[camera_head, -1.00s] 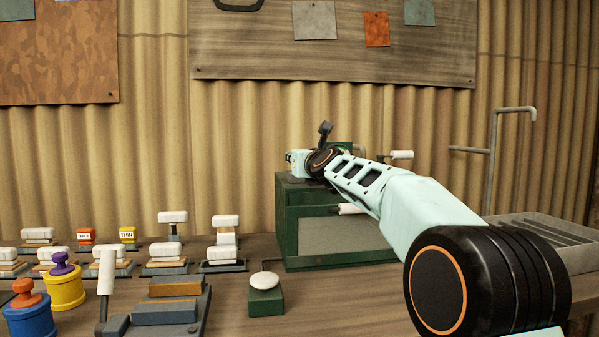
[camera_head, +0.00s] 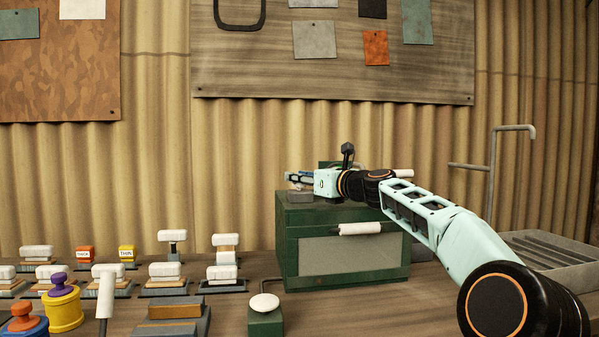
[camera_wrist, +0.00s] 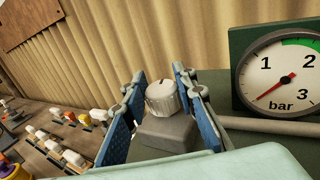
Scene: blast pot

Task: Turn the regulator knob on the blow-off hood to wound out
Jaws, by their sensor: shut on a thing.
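The blow-off hood (camera_head: 286,240) is a dark green cabinet with a pale front window and a white handle. The regulator knob (camera_wrist: 162,97) is white, ribbed and upright on a grey block (camera_wrist: 165,134), with a mark on its top. The block also shows on the hood's top in the head view (camera_head: 300,196). My gripper (camera_wrist: 160,88) is shut on the knob, one blue-padded finger on each side. In the head view my gripper (camera_head: 300,178) hides the knob. A round bar gauge (camera_wrist: 283,75) stands to the right; its red needle points lower left, below the 1.
Several white-handled switches stand on the bench at left, with yellow (camera_head: 64,310) and blue pots. A white button on a green box (camera_head: 265,318) stands before the hood. A grey ribbed tray (camera_head: 548,262) is at right. Corrugated wall is behind.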

